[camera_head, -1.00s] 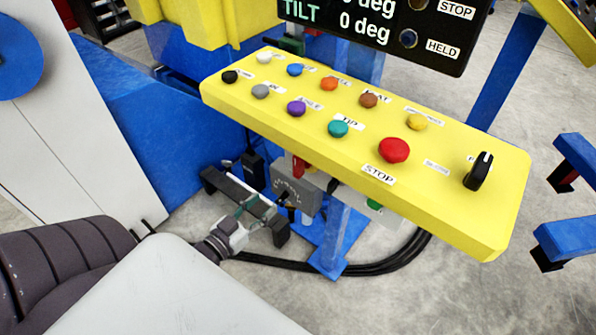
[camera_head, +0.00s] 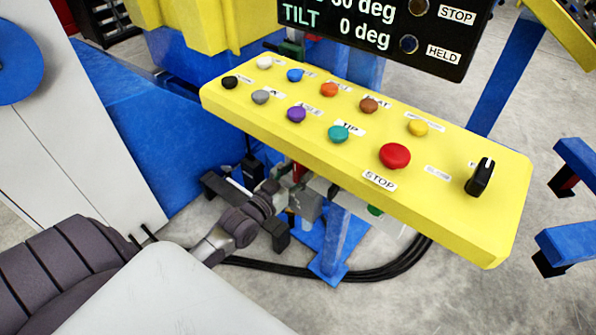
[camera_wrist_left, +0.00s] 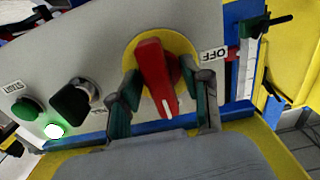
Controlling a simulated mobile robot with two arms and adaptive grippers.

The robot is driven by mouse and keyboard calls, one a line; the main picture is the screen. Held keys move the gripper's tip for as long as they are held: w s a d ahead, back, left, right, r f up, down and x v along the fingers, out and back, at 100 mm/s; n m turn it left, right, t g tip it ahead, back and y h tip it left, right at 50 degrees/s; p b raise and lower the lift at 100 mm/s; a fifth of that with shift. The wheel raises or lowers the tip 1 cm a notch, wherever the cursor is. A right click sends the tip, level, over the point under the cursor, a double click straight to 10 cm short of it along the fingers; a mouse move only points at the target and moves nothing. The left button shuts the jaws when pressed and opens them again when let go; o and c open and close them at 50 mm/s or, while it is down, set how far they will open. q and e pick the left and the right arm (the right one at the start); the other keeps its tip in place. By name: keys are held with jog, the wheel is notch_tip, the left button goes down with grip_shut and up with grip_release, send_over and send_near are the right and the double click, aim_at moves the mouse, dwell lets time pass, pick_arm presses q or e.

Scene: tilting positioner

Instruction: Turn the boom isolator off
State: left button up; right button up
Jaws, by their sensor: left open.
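A red rotary handle (camera_wrist_left: 157,78) sits on a round yellow plate (camera_wrist_left: 186,44) on a grey panel in the left wrist view. An OFF label (camera_wrist_left: 214,54) is to its right. The handle's white mark points down, slightly right, away from that label. My left gripper (camera_wrist_left: 160,88) is open, with one finger on each side of the handle; I cannot tell whether either touches it. In the head view, my left gripper (camera_head: 284,188) is low beneath the yellow console and hides most of the grey box. A bit of red (camera_head: 299,171) shows there. My right gripper is out of view.
The yellow console (camera_head: 445,205) with several coloured buttons and a black selector overhangs the gripper. A black knob (camera_wrist_left: 75,103), a green button (camera_wrist_left: 29,108) and a lit lamp (camera_wrist_left: 54,131) are left of the handle. Black cables (camera_head: 375,269) lie on the floor.

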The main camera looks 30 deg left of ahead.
pick_arm(q)
jog(key=shift+w, duration=0.2)
jog(key=shift+c, duration=0.3)
grip_shut()
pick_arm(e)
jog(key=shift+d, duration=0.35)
